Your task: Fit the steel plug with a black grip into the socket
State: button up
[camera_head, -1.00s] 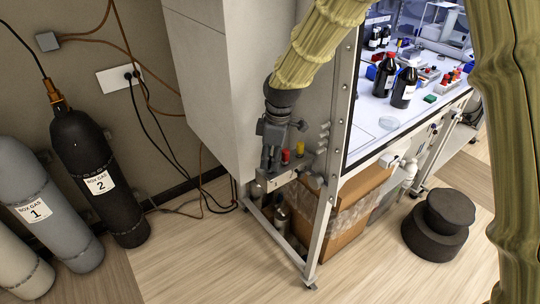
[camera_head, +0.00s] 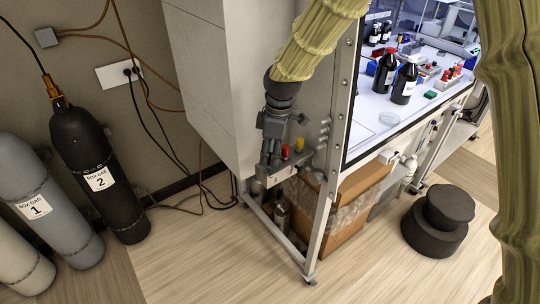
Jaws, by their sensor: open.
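My gripper (camera_head: 267,164) points down at a small grey ledge (camera_head: 291,168) on the side of the glove-box frame. Its jaws are open, but they look narrow and small at this distance. I cannot single out the socket among the small grey fittings near the frame post.
The cabinet side wall (camera_head: 200,75) is close behind my arm. The metal frame post (camera_head: 335,170) stands to the right. Below are a cardboard box (camera_head: 345,222) and steel canisters (camera_head: 281,216). Gas cylinders (camera_head: 95,175) stand left. A black round step (camera_head: 435,225) sits on open floor.

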notch_tip(320, 180, up, 11)
jog(key=d+b, duration=0.1)
jog(key=b, duration=0.1)
jog(key=shift+s+d+r, duration=0.15)
jog(key=shift+d, duration=0.05)
